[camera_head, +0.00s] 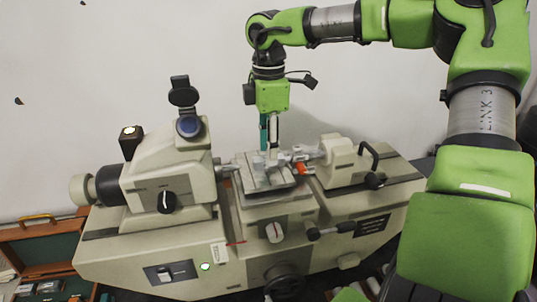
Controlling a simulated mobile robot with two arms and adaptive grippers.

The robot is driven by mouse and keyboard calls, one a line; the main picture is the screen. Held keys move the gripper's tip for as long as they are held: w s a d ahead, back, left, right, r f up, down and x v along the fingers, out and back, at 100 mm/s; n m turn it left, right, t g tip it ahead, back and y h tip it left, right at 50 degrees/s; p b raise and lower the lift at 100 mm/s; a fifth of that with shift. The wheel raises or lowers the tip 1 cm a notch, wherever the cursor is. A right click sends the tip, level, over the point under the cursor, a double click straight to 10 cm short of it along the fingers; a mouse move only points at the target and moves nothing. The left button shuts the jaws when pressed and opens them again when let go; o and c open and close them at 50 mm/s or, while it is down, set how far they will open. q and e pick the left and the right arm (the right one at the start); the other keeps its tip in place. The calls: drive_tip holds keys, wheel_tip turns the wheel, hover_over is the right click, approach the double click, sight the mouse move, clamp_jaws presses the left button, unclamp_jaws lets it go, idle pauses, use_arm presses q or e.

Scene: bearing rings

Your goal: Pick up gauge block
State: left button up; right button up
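My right gripper (269,147) hangs from above, pointing down over the small stage (262,181) in the middle of the measuring machine (200,250). Its fingers look close to the small silvery parts on the stage, but contact cannot be told. They are too small to show whether they are open or hold anything. No gauge block can be made out for certain. Small metal pieces (48,287) lie in the open case at the lower left; I cannot tell whether one is a gauge block. My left gripper is not in view.
The machine's eyepiece head (172,165) rises left of the stage and its tailstock (343,160) stands right of it. A small orange-red part (299,168) is beside the stage. The open wooden case (40,233) sits at lower left. A plain wall is behind.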

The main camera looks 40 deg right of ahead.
drive_tip(key=shift+w+d+f, duration=0.1)
drive_tip(key=shift+d+f, duration=0.05)
drive_tip(key=shift+f, duration=0.8)
drive_tip(key=shift+r, duration=0.1)
clamp_jaws()
